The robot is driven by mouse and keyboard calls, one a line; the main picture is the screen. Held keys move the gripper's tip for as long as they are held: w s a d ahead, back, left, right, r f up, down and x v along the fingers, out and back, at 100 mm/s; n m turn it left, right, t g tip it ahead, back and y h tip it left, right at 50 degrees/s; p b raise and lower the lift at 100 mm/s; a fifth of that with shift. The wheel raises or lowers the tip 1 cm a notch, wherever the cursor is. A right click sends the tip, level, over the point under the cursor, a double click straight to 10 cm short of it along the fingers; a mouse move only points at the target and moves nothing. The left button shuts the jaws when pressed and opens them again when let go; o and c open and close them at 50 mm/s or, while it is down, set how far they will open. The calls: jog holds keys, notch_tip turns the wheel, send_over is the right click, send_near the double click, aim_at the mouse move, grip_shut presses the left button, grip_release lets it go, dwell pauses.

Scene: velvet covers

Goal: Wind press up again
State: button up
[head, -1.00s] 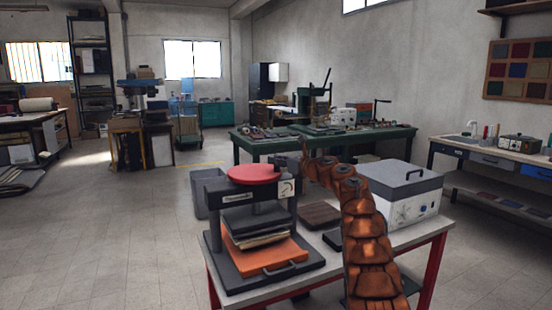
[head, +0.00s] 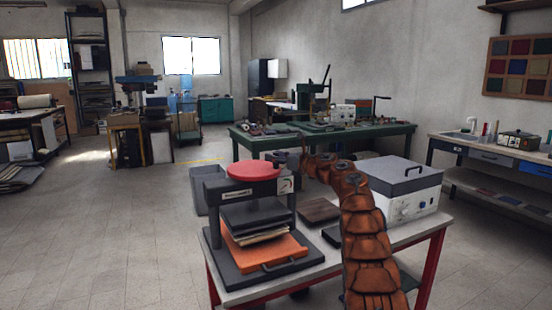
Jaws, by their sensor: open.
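The press (head: 222,237) stands on the left of the near table, a dark frame with a red round handwheel (head: 254,171) on top. Its dark upper plate (head: 256,217) rests on or just above a stack of pale sheets (head: 262,236). An orange board (head: 266,253) lies under the stack on the base. My gripper (head: 277,157) is small and dark in this view, open, just behind and right of the wheel. Its fingertips are hard to make out, and I cannot tell whether they touch the wheel. My orange-brown arm reaches to it from the lower right.
A grey-lidded white box (head: 405,190) stands on the table's right. A dark brown block (head: 320,210) lies between it and the press. A grey bin (head: 205,190) stands behind the press. A green bench (head: 385,141) is farther back.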

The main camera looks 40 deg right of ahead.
jog(key=shift+s, duration=0.15)
jog(key=v, duration=1.1)
jog(key=shift+s, duration=0.25)
dwell(0.4)
jog(key=shift+d, duration=0.15)
dwell(0.7)
